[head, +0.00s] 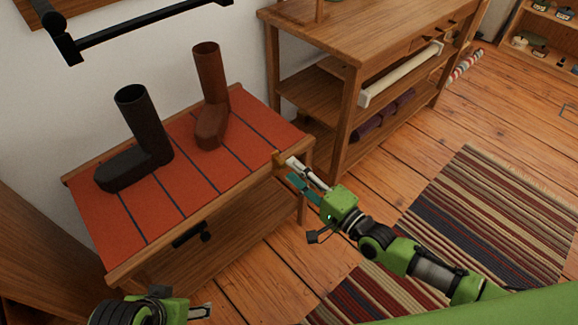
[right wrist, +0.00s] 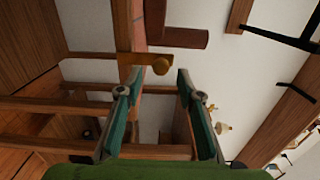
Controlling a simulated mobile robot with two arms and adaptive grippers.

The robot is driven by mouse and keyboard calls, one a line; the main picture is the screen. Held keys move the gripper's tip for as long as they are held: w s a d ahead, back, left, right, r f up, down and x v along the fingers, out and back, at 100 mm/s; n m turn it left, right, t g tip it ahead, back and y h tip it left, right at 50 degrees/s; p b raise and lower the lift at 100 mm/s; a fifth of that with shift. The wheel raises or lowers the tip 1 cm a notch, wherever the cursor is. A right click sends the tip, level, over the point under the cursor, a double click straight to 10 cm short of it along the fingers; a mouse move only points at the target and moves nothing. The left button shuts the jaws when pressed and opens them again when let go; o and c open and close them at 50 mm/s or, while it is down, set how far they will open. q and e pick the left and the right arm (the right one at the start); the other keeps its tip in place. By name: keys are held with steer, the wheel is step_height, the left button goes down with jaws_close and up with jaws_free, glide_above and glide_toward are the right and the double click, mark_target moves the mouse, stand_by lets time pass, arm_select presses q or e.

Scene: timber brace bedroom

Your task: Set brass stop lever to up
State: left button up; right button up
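The brass stop lever (head: 279,160) is at the right end of the bench (head: 292,150), near its corner. In the right wrist view it shows as a flat brass piece (right wrist: 143,59) with a round knob (right wrist: 161,67). My right gripper (head: 293,172) is close beside the lever, partly blocking it in the head view. Its fingers (right wrist: 158,77) are spread, with the knob in line with the gap. Contact cannot be told.
A dark boot (head: 150,150) and a brown boot (head: 211,100) stand on the bench's orange striped cover. A wooden shelf unit (head: 352,40) stands close behind the bench's right end. A striped rug (head: 480,220) lies on the floor to the right.

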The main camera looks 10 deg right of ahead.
steer(key=v, duration=0.9)
steer(key=shift+w, duration=0.1)
